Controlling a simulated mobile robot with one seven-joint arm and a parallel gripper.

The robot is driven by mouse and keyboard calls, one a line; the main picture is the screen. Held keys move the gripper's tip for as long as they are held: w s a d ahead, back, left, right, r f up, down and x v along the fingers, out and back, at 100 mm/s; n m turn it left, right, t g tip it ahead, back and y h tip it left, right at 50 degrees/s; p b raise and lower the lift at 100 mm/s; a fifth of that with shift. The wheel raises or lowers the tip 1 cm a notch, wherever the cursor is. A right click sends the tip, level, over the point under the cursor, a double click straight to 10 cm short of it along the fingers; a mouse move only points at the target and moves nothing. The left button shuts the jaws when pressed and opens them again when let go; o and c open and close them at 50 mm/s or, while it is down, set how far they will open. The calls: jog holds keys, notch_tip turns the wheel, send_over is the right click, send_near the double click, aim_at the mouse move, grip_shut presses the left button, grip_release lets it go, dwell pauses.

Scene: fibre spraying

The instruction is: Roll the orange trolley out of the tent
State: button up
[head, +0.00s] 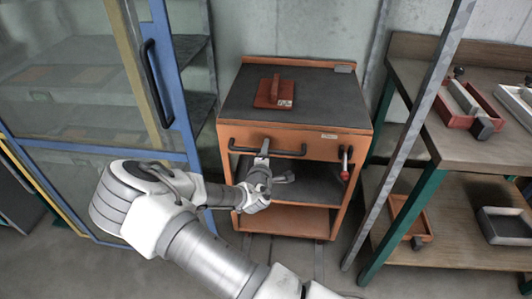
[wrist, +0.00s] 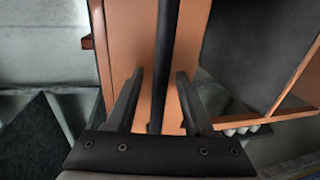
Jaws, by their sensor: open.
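The orange trolley (head: 300,139) stands in the middle of the head view, with a dark top, a front drawer panel and open shelves below. A black bar handle (head: 238,147) runs across its front. My gripper (head: 263,153) is at the middle of this handle. In the wrist view my gripper (wrist: 160,78) is open, with one finger on each side of the black handle (wrist: 165,40). The trolley's orange front (wrist: 122,40) lies behind the handle. I cannot tell whether the fingers touch it. The trolley's wheels are hardly visible.
A red block with a handle (head: 274,93) lies on the trolley's top. A red-handled lever (head: 346,163) hangs at its front right. A blue-framed glass door (head: 172,75) is close on the left. A slanting grey post (head: 412,130) and a workbench (head: 455,150) are on the right.

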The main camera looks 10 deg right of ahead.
jog(key=shift+c, duration=0.2)
grip_shut()
dwell(1.3)
